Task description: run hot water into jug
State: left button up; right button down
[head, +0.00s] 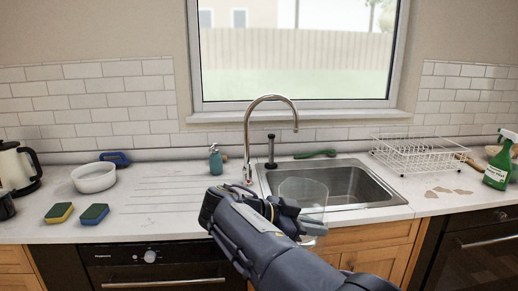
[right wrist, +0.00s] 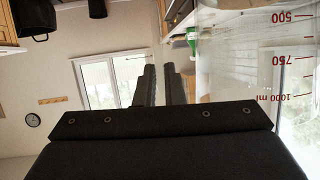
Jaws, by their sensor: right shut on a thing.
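The clear jug (head: 304,192) is in front of the sink (head: 340,182), overlapping its front left part in the head view. In the right wrist view the jug (right wrist: 295,70) fills the right side, with red volume marks turned upside down. My right gripper (head: 285,212) is shut on the jug; the exact grip, probably at its handle, is hard to make out. The gripper's fingers (right wrist: 160,85) show close together beside the jug. The curved metal tap (head: 270,98) stands behind the sink, its spout end above the basin. No water stream shows. My left gripper is not in view.
A teal soap bottle (head: 215,160) stands left of the tap. A white dish rack (head: 415,153) and green spray bottle (head: 499,165) are on the right. A white bowl (head: 94,177), two sponges (head: 95,214) and a kettle (head: 15,168) are on the left. The drainboard is clear.

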aim_at(309, 247)
jog(key=w+f+n+t+y, duration=0.1)
jog(key=f+n+t, duration=0.1)
jog(key=f, duration=0.1)
jog(key=w+f+n+t+y, duration=0.1)
jog(key=w+f+n+t, duration=0.1)
jog(key=f, duration=0.1)
jog(key=w+f+n+t+y, duration=0.1)
jog(key=f+n, duration=0.1)
jog(key=f, duration=0.1)
jog(key=shift+w+d+f+t+y, duration=0.1)
jog(key=shift+w+f+t+y, duration=0.1)
jog(key=shift+t+y, duration=0.2)
jog(key=s+a+f+n+t+y, duration=0.1)
jog(key=a+f+n+y, duration=0.1)
jog(key=f, duration=0.3)
jog(key=s+a+f+n+t+y, duration=0.2)
jog(key=f+n+y, duration=0.1)
jog(key=f, duration=0.3)
jog(key=shift+s+a+t, duration=0.3)
